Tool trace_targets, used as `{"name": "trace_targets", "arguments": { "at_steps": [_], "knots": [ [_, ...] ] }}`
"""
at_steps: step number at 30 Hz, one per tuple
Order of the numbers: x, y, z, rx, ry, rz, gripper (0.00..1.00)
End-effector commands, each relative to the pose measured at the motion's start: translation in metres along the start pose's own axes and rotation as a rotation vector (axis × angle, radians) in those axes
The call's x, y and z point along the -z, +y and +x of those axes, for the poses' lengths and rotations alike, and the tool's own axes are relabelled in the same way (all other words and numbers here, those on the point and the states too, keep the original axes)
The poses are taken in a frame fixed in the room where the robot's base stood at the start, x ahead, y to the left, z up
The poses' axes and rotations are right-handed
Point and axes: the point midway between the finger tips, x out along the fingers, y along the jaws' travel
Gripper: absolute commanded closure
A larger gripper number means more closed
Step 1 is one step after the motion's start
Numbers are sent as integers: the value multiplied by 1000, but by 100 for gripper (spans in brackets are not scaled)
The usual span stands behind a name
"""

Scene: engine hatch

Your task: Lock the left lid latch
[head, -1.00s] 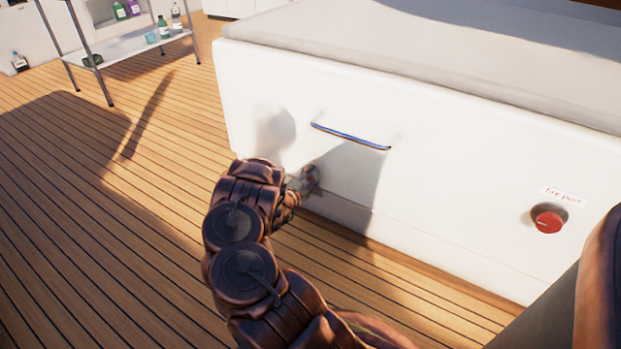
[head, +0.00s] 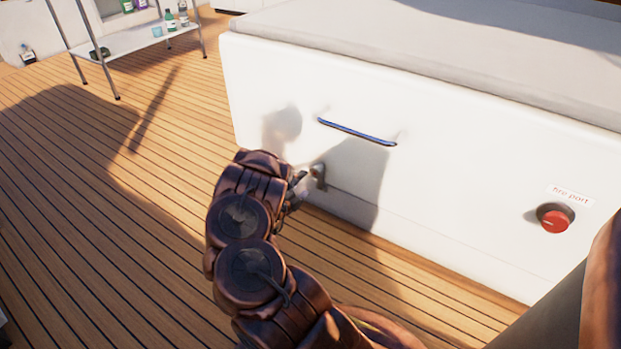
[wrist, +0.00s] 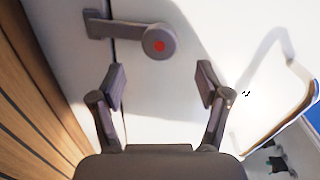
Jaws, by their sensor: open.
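The latch (wrist: 158,41) shows in the wrist view as a grey round knob with a red dot and an arm reaching left across a dark seam to a small bracket (wrist: 97,24). It sits on the white front panel. In the head view the latch (head: 318,174) is small and partly behind my gripper. My gripper (wrist: 160,82) is open and empty, its two fingers apart, just short of the knob and not touching it. In the head view my wrist hides most of the gripper (head: 299,184).
A blue bar handle (head: 357,131) is on the white box front (head: 450,190), above the latch. A red knob (head: 555,221) labelled "fire port" is at the right. A metal-legged shelf (head: 135,40) with bottles stands at the back left. The plank floor at left is clear.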

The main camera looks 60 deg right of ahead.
Motion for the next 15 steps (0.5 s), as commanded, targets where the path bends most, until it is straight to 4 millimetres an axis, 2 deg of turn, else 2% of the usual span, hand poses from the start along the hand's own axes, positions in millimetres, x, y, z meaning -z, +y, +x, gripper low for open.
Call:
{"name": "trace_targets", "arguments": {
  "at_steps": [1, 6, 15],
  "knots": [
    [-1, 0, -9, -3, -2, 1, 24],
    [0, 0, -30, -1, 0, 3, 24],
    [0, 0, -40, 0, 0, 1, 24]
  ]
}}
